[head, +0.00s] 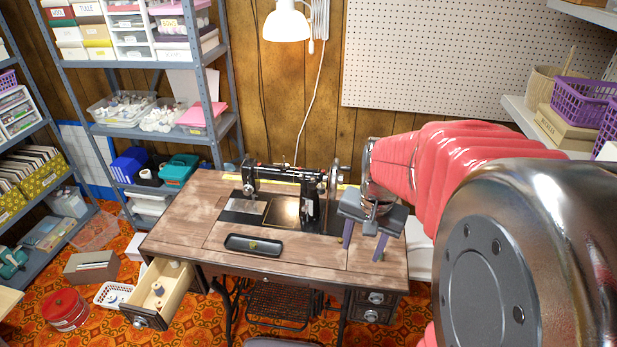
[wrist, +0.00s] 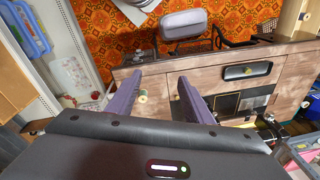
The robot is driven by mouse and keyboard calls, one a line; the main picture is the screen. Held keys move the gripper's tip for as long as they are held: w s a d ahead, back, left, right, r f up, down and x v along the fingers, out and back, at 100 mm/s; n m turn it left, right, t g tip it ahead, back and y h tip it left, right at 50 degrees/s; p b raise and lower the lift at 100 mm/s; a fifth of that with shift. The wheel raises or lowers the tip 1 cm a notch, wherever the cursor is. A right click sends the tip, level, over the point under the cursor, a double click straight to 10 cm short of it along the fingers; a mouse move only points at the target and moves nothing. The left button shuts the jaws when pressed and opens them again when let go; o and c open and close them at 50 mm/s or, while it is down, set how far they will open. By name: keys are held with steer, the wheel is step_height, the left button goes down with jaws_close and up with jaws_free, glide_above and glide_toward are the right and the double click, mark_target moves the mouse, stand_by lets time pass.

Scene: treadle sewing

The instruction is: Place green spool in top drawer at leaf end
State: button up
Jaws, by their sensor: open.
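A small spool with a pale end and a greenish side (wrist: 142,97) shows in the wrist view, between my fingers and close to the left one. It appears apart from both. The top drawer (head: 175,286) at the table's left end is pulled out, with a few pale spools inside.
A black tray (head: 236,241) with a small yellow-green item lies at the table's front middle. The black sewing machine (head: 285,182) stands behind it. The right-hand drawers (head: 375,298) are shut. Shelves (head: 215,120) stand behind the left end. A grey seat (wrist: 183,24) is in front.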

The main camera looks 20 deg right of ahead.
steer(key=w+d+f+m, duration=0.3)
steer(key=d+m, duration=0.5)
steer(key=m, duration=0.3)
steer(key=w+d+f+m, duration=0.4)
steer(key=d+m, duration=0.3)
steer(key=m, duration=0.5)
steer(key=shift+w+d+f+m+y, duration=0.2)
steer(key=shift+w+d+m+y, duration=0.1)
steer(key=shift+w+d, duration=0.05)
steer(key=shift+w+a+f, duration=0.1)
steer(key=shift+w+f, duration=0.1)
steer(key=shift+f, duration=1.25)
steer(key=shift+w+f, duration=0.25)
steer(key=shift+f, duration=1.15)
steer(key=shift+w+a+f, duration=0.1)
steer(key=shift+w+f, duration=0.1)
steer(key=shift+f, duration=1.25)
steer(key=shift+w+f, duration=0.25)
steer(key=shift+f, duration=1.05)
steer(key=shift+w+f, duration=0.25)
steer(key=shift+f, duration=1)
steer(key=shift+c, duration=0.4)
